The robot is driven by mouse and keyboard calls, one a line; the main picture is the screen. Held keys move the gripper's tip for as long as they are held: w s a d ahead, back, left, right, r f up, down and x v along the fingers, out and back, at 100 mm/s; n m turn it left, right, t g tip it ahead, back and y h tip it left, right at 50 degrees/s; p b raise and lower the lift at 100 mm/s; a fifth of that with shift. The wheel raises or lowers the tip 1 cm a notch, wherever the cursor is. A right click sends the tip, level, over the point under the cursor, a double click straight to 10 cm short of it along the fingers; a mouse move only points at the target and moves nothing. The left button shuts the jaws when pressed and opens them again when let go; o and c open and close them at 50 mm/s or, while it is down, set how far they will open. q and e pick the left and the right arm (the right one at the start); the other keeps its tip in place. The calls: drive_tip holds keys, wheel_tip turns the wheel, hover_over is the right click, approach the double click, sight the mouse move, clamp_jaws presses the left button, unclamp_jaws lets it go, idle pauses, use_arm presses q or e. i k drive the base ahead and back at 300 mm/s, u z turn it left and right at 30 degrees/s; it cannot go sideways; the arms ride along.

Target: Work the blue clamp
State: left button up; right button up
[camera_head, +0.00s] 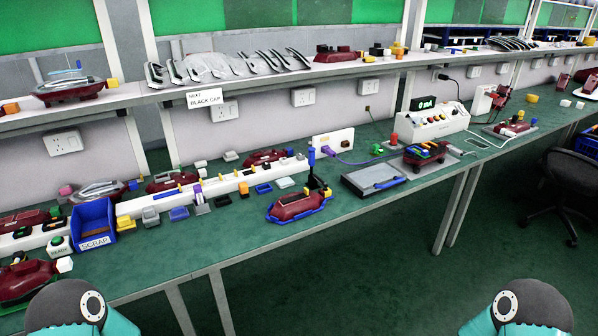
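A clamp with an upright blue handle (312,157) and a dark body (316,181) stands on the green bench. It is at the back right of a blue-edged holder (284,219), in which a dark red tail lamp (297,205) lies. A small yellow part sits by the clamp's foot. I cannot tell whether the clamp presses on the lamp. Neither gripper shows; only rounded dark and teal parts of my own arms are at the lower left and lower right.
A grey flat plate with a blue bar (390,183) lies right of the holder. A white socket box (333,141) with a purple cable stands behind. A blue SCRAP bin (93,226) and several loose parts are on the left. A chair (562,190) stands at right.

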sight(311, 153)
drive_tip(key=z, duration=0.15)
drive_tip(key=i, duration=0.9)
drive_tip(key=u, duration=0.05)
drive_tip(key=k, duration=1.3)
drive_tip(key=z, duration=0.3)
drive_tip(key=i, duration=0.55)
drive_tip(key=z, duration=0.4)
drive_tip(key=i, duration=1.2)
drive_tip(key=u, duration=0.65)
